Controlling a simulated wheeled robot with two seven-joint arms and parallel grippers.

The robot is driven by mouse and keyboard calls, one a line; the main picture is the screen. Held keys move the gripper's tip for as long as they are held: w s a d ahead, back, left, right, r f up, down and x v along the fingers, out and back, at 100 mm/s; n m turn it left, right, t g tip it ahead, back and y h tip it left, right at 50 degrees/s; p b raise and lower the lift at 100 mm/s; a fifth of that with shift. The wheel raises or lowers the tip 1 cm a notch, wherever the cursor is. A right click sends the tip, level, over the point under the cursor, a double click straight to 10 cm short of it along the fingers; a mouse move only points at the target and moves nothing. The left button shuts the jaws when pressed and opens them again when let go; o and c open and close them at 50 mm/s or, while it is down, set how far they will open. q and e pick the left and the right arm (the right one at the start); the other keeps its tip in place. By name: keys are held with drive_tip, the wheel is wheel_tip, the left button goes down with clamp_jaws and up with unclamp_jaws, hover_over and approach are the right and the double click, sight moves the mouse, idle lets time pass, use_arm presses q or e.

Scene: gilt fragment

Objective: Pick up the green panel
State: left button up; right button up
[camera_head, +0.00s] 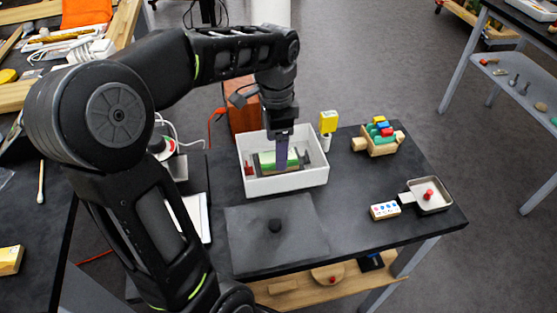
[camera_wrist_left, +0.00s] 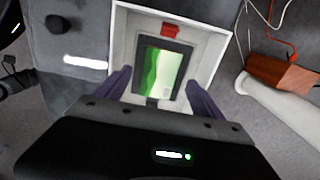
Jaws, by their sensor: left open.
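The green panel (camera_wrist_left: 161,72) has a pale and green face in a dark frame. It lies inside a white open box (camera_wrist_left: 222,37) on the black table. In the head view the panel (camera_head: 268,158) is partly hidden by my left gripper (camera_head: 281,160), which reaches down into the box (camera_head: 287,184). In the left wrist view my left gripper (camera_wrist_left: 160,92) is open, its two dark fingers apart on either side of the panel's near end. Whether they touch the panel I cannot tell. My right gripper is not in view.
A red block (camera_wrist_left: 170,30) sits in the box beyond the panel. A dark grey mat with a black knob (camera_head: 275,225) lies in front of the box. A wooden toy (camera_head: 378,138), a yellow-topped item (camera_head: 328,122) and a small tray (camera_head: 430,196) stand to the right.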

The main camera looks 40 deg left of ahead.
use_arm(q)
wheel_tip(320, 180, down, 4)
drive_tip(key=shift+r, duration=0.25)
drive_tip(key=shift+c, duration=0.5)
drive_tip(key=c, duration=1.4)
